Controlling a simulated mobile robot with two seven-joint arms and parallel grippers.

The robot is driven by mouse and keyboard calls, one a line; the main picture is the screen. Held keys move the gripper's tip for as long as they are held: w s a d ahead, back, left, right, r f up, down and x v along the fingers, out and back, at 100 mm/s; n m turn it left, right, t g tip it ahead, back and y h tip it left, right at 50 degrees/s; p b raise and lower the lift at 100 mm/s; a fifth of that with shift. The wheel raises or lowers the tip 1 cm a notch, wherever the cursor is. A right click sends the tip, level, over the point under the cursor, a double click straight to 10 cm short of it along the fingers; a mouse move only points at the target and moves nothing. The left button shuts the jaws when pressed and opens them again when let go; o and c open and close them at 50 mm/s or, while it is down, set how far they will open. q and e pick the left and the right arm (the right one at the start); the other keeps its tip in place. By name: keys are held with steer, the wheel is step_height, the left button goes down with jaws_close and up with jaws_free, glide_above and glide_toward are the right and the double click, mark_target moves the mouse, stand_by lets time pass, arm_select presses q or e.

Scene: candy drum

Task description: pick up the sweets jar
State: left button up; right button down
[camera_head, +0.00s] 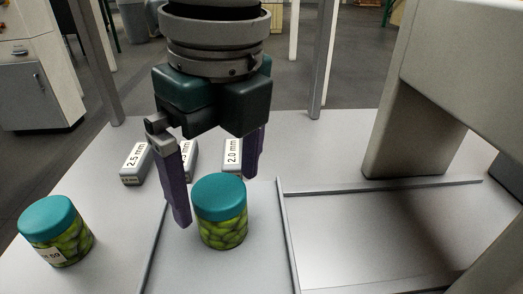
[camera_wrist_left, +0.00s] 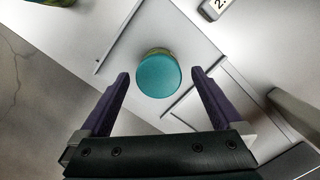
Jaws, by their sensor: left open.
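A sweets jar (camera_head: 221,230) with a teal lid and green sweets stands upright on the white table in the head view. In the left wrist view its round teal lid (camera_wrist_left: 159,77) lies ahead of and between the fingertips. My left gripper (camera_head: 217,200) is open, with one purple finger to the left of the jar and the other behind it to the right. The same open fingers show in the left wrist view (camera_wrist_left: 160,73). A second similar jar (camera_head: 61,240) with a teal lid stands at the far left. I do not see my right gripper.
Several small labelled blocks, one marked 2.5 mm (camera_head: 135,162) and one marked 2.0 mm (camera_head: 233,156), lie behind the jar. A railed grey panel (camera_head: 350,235) and a large beige machine (camera_head: 415,110) are at right. The table between the two jars is mostly clear.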

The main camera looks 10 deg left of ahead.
arm_select(q)
steer(key=f, duration=0.5)
steer(key=shift+a+b, duration=0.3)
steer(key=shift+b, duration=0.1)
steer(key=shift+r, duration=0.1)
steer(key=c, duration=1.4)
steer(key=shift+r, duration=0.1)
steer(key=shift+c, duration=0.2)
